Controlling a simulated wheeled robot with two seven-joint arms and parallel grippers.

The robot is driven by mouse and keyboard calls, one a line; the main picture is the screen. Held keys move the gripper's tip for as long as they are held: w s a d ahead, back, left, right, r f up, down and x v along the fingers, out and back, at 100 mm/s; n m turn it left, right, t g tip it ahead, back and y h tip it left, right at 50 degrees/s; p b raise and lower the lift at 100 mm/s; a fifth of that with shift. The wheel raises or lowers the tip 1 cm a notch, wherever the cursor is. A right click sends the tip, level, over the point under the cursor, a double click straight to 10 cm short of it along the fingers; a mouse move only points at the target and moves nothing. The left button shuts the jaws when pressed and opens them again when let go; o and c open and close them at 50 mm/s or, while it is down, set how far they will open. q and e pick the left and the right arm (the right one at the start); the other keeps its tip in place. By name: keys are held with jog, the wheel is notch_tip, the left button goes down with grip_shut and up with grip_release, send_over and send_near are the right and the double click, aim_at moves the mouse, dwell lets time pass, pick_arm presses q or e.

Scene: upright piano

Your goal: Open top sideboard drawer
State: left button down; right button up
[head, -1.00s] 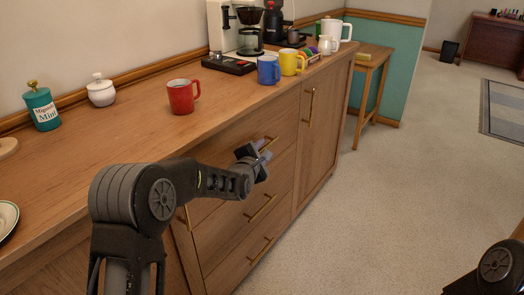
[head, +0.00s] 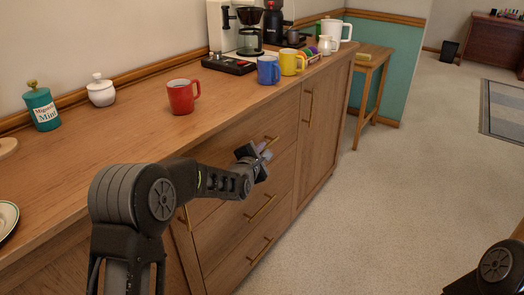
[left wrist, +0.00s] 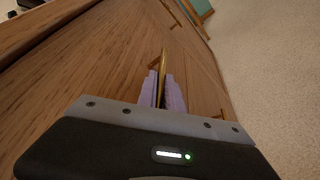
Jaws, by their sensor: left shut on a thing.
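The wooden sideboard (head: 130,125) runs along the left wall. Its top drawer (head: 228,146) looks flush with the front. The drawer's brass bar handle (head: 271,141) is partly hidden behind my left gripper (head: 264,152). In the left wrist view, the brass handle (left wrist: 162,62) runs between the two pale purple fingers of the left gripper (left wrist: 162,88), which is shut on it. My right gripper is out of view; only part of my right arm shows at the lower right.
Two lower drawers with brass handles (head: 262,208) and (head: 260,251) sit below. A cupboard door (head: 325,135) is to the right. A red mug (head: 181,97), blue mug (head: 268,70) and yellow mug (head: 289,62) stand on top. The carpet (head: 390,200) in front is clear.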

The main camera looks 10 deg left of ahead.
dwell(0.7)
pick_arm(q)
jog(key=s+d+b, duration=0.1)
jog(key=s+d, duration=0.4)
jog(key=d, duration=0.7)
jog(key=s+d+b, duration=0.2)
jog(key=s+d, duration=0.2)
jog(key=d, duration=0.8)
jog(key=shift+s, duration=0.35)
jog(key=shift+d, duration=0.1)
jog(key=c, duration=1.5)
grip_release()
